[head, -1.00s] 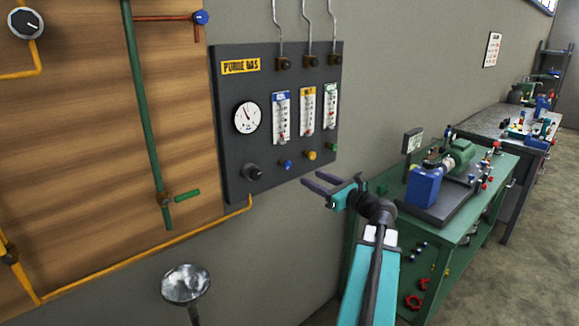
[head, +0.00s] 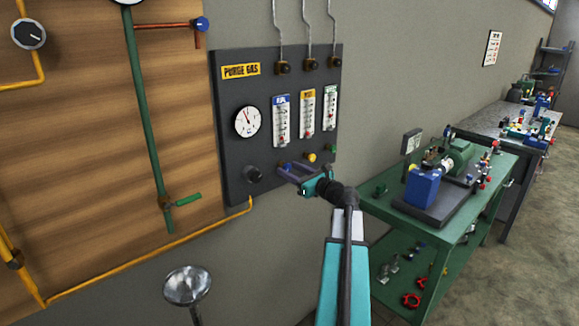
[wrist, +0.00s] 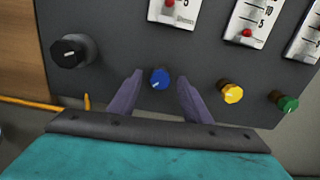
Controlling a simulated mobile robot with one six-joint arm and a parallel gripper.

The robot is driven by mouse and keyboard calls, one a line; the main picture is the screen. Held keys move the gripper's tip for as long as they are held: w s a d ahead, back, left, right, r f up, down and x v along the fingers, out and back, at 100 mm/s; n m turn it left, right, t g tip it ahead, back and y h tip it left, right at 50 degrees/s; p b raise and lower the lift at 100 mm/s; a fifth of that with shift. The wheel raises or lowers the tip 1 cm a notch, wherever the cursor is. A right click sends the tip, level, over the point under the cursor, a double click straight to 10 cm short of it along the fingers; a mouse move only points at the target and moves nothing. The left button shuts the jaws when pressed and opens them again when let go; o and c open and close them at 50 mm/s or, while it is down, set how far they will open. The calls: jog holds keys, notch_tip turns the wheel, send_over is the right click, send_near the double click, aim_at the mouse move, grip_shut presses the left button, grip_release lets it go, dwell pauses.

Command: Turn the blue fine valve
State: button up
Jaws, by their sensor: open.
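The blue fine valve is a small round blue knob (wrist: 160,78) on the dark purge gas panel (head: 232,140). In the wrist view it sits between the two purple fingers of my gripper (wrist: 157,88), with gaps on both sides. The head view shows the blue knob (head: 286,168) partly behind my gripper (head: 287,170). My gripper is open and holds nothing. How far the fingertips are from the panel face is hard to tell.
A black knob (wrist: 70,52) is left of the blue one. A yellow knob (wrist: 230,92) and a green knob (wrist: 286,102) are to its right. A gauge (head: 247,121) and three flow meters are above. A green bench (head: 478,215) stands at the right.

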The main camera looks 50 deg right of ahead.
jog(key=shift+w+d, duration=0.1)
jog(key=shift+w, duration=0.95)
jog(key=c, duration=1)
jog(key=shift+s+d+r, duration=0.1)
jog(key=shift+d, duration=0.25)
jog(key=shift+c, duration=0.2)
jog(key=shift+a, duration=0.25)
jog(key=shift+n+b, duration=0.3)
jog(key=shift+b, duration=0.05)
